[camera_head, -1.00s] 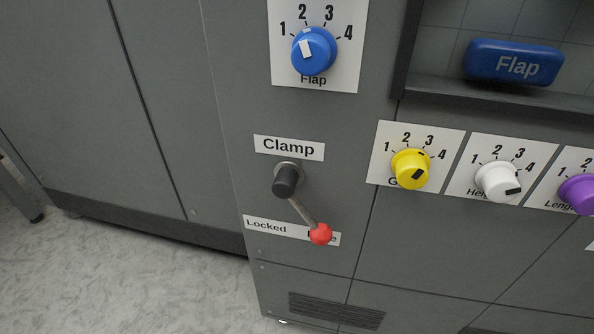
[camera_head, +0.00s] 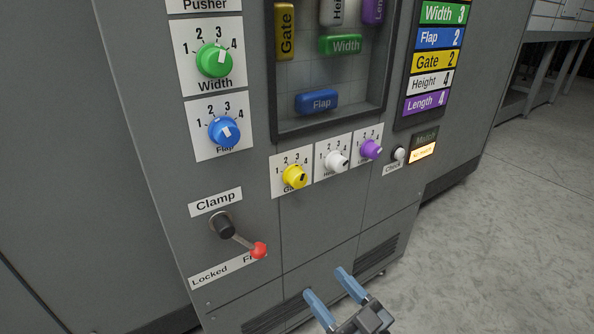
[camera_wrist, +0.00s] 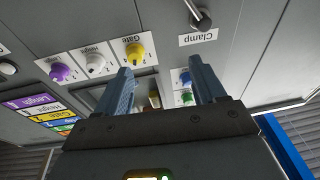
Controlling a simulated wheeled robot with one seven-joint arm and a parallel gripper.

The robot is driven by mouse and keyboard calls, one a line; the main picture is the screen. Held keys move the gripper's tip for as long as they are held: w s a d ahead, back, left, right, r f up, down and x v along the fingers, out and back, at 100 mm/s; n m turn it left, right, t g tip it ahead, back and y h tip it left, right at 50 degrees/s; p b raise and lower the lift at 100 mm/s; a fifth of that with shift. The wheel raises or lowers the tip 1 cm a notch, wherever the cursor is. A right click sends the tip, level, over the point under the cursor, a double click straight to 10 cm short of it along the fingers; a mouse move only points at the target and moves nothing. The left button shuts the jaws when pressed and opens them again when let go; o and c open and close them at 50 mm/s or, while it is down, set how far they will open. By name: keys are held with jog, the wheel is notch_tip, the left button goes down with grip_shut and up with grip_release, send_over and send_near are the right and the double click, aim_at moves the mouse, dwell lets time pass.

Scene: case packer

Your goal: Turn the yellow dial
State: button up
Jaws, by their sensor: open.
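The yellow dial (camera_head: 295,177), labelled Gate, sits on a white plate with the numbers 1 to 4, below the dark window.
The white dial (camera_head: 336,160) and purple dial (camera_head: 371,149) stand close on the right. The clamp lever (camera_head: 240,242) with its red knob juts out at lower left. A sign (camera_head: 437,62) reads Gate 2. An amber lamp (camera_head: 422,153) is lit.

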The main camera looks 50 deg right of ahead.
jog(key=m+t+h+p, duration=0.1)
jog(key=t+h+p, duration=0.1)
jog(key=p, duration=0.1)
send_near(301, 184)
jog(key=w, duration=0.2)
jog(key=x, duration=0.4)
jog(key=p+x, duration=0.1)
jog(key=x, duration=0.3)
jog(key=shift+s+d+r, duration=0.15)
jog(key=shift+d+r, duration=0.05)
jog(key=shift+r, duration=0.15)
jog(key=c, duration=0.8)
